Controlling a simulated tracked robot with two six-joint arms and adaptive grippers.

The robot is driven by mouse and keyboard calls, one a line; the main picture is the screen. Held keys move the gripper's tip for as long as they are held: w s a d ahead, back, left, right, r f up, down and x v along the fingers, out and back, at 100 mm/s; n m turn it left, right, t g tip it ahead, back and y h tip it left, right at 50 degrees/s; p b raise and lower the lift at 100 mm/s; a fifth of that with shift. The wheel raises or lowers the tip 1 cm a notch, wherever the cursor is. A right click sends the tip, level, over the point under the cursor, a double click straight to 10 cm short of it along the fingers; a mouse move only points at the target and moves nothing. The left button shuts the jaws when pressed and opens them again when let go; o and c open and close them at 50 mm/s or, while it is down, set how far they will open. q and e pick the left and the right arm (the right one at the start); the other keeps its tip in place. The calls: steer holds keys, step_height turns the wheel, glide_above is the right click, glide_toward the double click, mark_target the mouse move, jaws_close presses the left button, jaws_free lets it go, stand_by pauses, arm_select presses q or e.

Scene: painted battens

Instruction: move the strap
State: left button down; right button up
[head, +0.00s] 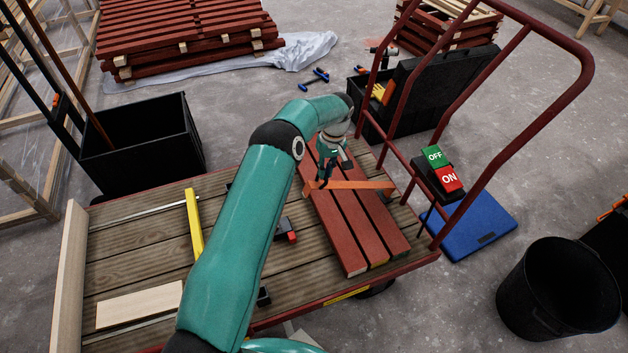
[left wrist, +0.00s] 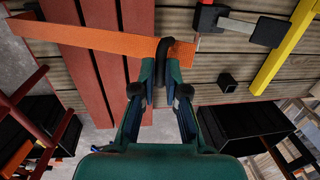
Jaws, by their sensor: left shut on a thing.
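The orange strap (head: 362,185) lies across the red battens (head: 358,230) on the wooden cart deck in the head view. It also shows as a flat band across the top of the left wrist view (left wrist: 90,38), over the battens (left wrist: 110,70). My left gripper (head: 325,183) is at the strap's left part in the head view. In the left wrist view its fingers (left wrist: 163,62) are shut on the strap near one end, where a dark curved piece crosses the band. The exact contact is partly hidden. My right gripper is not in view.
The cart deck (head: 135,235) also holds a yellow bar (head: 194,225), a pale board (head: 140,305) and a red-and-black tool (head: 286,232). A red handle frame (head: 520,140) with an OFF/ON switch box (head: 440,172) rises at right. A black bin (head: 140,140) stands at left.

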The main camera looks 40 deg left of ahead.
arm_select(q)
steer(key=shift+w+d+r, duration=0.5)
steer(key=shift+w+d, duration=0.15)
steer(key=shift+w, duration=0.25)
steer(key=shift+w+d+r, duration=0.5)
steer(key=shift+w+d, duration=0.1)
steer(key=shift+w, duration=0.25)
steer(key=c, duration=1.5)
jaws_free()
steer(key=shift+f, duration=0.1)
steer(key=o, duration=0.3)
steer(key=shift+w+f, duration=0.15)
steer(key=shift+f, duration=0.15)
steer(key=shift+a+r+p, duration=0.15)
steer(key=shift+r+p, duration=0.05)
steer(key=shift+p, duration=0.1)
step_height(320, 180, up, 7)
steer(key=shift+w+d+r, duration=0.15)
steer(key=shift+w+d, duration=0.05)
